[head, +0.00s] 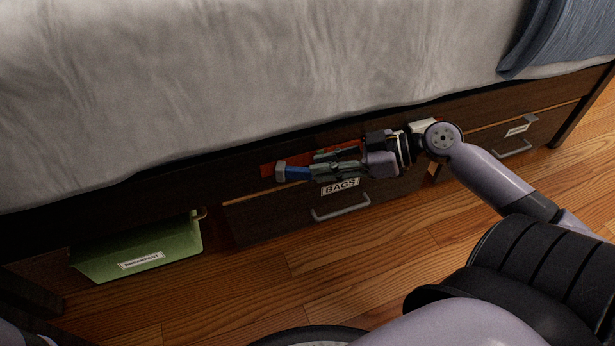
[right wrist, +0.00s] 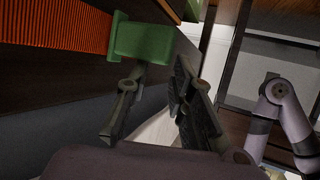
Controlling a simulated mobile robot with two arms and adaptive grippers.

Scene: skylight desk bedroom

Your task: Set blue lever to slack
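The blue lever (head: 297,173) lies along the front of the bed frame, just left of my right gripper's fingertips, with a grey block (head: 281,171) at its left end. A red strip (head: 267,169) runs behind it and also shows, ribbed, in the right wrist view (right wrist: 55,25). My right gripper (head: 318,163) points left along the frame. Its fingers (right wrist: 155,95) are apart with a gap between them. I cannot tell whether they touch the lever. I cannot make out the lever in the right wrist view. My left gripper is out of view.
A drawer labelled BAGS (head: 290,207) with a grey handle (head: 341,207) lies below the gripper. A green bin (head: 145,250) stands lower left. A green block (right wrist: 140,40) shows beyond the fingers. The bed's grey cover (head: 230,80) hangs above. Wooden floor (head: 300,280) is clear in front.

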